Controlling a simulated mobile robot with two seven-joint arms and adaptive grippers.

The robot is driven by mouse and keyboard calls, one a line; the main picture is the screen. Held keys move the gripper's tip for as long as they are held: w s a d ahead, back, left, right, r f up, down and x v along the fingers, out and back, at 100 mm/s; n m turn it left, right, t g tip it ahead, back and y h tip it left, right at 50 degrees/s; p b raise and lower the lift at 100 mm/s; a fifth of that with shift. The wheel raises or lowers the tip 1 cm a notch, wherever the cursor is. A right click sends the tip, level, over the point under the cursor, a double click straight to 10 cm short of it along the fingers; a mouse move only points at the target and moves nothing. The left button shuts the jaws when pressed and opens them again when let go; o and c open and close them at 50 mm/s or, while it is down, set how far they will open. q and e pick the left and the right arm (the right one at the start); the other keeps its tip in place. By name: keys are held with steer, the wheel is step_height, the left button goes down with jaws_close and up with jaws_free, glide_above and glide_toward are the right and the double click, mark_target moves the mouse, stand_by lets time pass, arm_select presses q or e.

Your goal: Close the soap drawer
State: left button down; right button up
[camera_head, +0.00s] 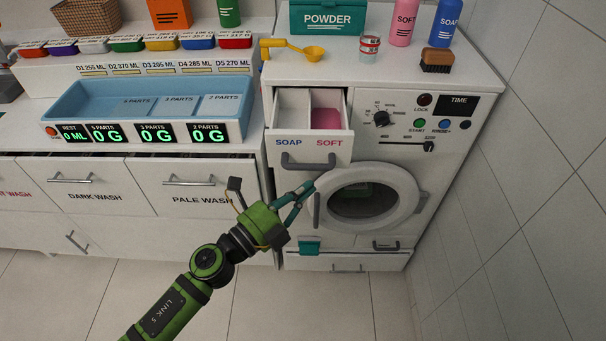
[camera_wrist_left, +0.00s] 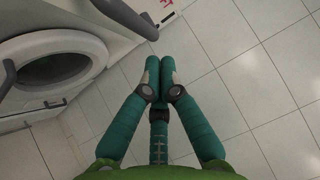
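The soap drawer (camera_head: 309,150) is pulled out of the white washing machine (camera_head: 465,85). Its front reads SOAP and SOFT and has a grey handle (camera_head: 308,166). The left compartment looks empty and the right one shows pink. My left gripper (camera_head: 309,188) is just below and in front of the handle in the head view. Its teal fingers are together at the tips with nothing between them in the wrist view (camera_wrist_left: 160,68). The drawer handle (camera_wrist_left: 128,17) shows at the top there, apart from the fingertips. My right gripper is out of view.
The round washer door (camera_head: 408,200) is closed under the drawer. A yellow scoop (camera_head: 314,53), a small jar (camera_head: 369,47), a brush (camera_head: 437,60) and bottles stand on top. The counter with a blue tray (camera_head: 90,100) is to the left. The tiled floor is clear.

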arm_select(q)
steer(key=shift+w+r, duration=0.2)
steer(key=shift+w, duration=0.85)
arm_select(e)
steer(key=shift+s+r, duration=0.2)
arm_select(q)
steer(key=shift+w, duration=0.1)
